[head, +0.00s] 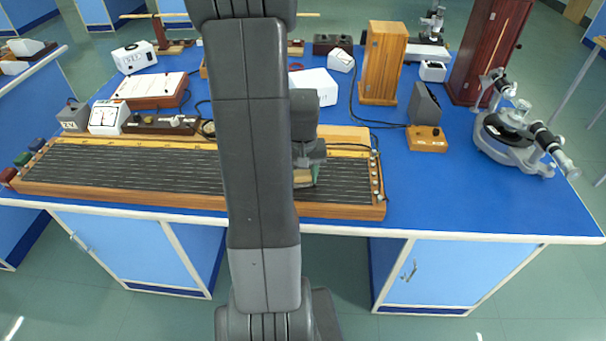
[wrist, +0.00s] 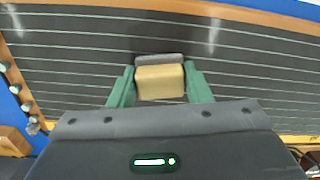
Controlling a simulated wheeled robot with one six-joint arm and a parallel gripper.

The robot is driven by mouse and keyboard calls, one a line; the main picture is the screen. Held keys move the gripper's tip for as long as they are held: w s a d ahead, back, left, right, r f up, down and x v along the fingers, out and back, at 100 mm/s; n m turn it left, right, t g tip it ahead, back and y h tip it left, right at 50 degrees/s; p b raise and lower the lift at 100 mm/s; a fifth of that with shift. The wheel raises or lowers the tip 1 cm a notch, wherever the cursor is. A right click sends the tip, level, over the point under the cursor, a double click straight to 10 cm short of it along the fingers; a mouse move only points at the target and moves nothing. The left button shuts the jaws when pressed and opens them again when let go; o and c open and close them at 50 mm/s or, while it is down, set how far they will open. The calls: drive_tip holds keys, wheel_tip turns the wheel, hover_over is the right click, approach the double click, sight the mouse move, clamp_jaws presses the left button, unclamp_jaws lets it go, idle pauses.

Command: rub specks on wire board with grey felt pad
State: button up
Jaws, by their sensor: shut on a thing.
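The wire board (head: 130,166) is a long dark panel with pale parallel wires in a wooden frame, lying along the front of the blue bench. My gripper (head: 306,178) is over its right part, partly behind my arm. In the wrist view my gripper (wrist: 160,84) has its green fingers shut on a tan block with a grey layer on its far side, the felt pad (wrist: 159,81). The pad is at or just above the dark surface; I cannot tell whether it touches. The board (wrist: 75,55) fills the wrist view.
A small wooden block with a grey meter (head: 426,138) stands right of the board. A spectrometer (head: 515,135) is at the far right. A wooden box (head: 383,62), white boxes and a meter (head: 108,117) stand behind. Bare blue bench lies at the right front.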

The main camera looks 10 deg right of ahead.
sight(302, 172)
drive_tip(key=shift+w+r+p, duration=0.25)
drive_tip(key=shift+r+p, duration=0.35)
drive_tip(key=shift+r, duration=0.65)
drive_tip(key=shift+r+p, duration=1.9)
drive_tip(key=shift+r, duration=0.65)
drive_tip(key=shift+f, duration=0.1)
